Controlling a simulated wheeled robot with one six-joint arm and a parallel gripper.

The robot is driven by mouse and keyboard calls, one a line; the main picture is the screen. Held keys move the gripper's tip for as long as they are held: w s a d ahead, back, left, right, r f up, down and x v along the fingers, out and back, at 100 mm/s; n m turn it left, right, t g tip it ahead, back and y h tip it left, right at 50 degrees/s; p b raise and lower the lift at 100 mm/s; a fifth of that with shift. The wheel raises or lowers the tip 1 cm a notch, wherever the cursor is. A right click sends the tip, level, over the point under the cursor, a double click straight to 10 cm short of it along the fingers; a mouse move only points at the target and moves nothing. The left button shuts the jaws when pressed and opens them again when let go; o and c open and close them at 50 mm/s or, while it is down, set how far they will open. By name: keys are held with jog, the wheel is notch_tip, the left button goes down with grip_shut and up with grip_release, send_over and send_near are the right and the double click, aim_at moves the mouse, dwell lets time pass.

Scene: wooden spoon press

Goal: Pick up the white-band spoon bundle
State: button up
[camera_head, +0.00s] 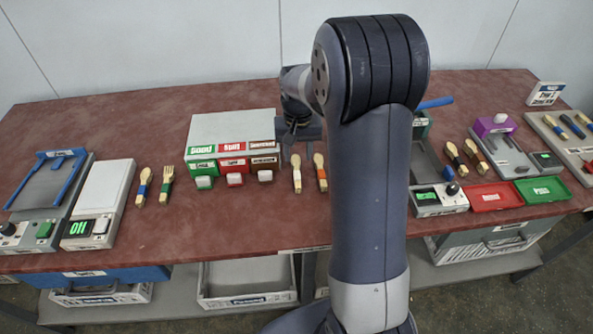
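A pale wooden spoon bundle with what looks like a white band (297,175) lies on the red-brown table, just right of the box with the green, red and brown labels. A similar bundle with a red-orange band (320,172) lies close to its right, partly beside my arm. My gripper (299,147) is small and dark in this view, behind the white-band bundle in the picture, near the labelled box's right end. No bundle is visibly held. The fingers are too small and dark to tell whether they are open.
Blue-band (142,188) and green-band (166,186) utensil bundles lie left of the labelled box (233,130). A scale (105,190) stands farther left. Red (494,197) and green (541,190) trays lie at right. My arm hides the table's middle.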

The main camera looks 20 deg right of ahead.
aim_at(297, 170)
jog(key=shift+a+f, duration=0.15)
jog(key=shift+f, duration=3.05)
jog(key=shift+c, duration=0.2)
grip_shut()
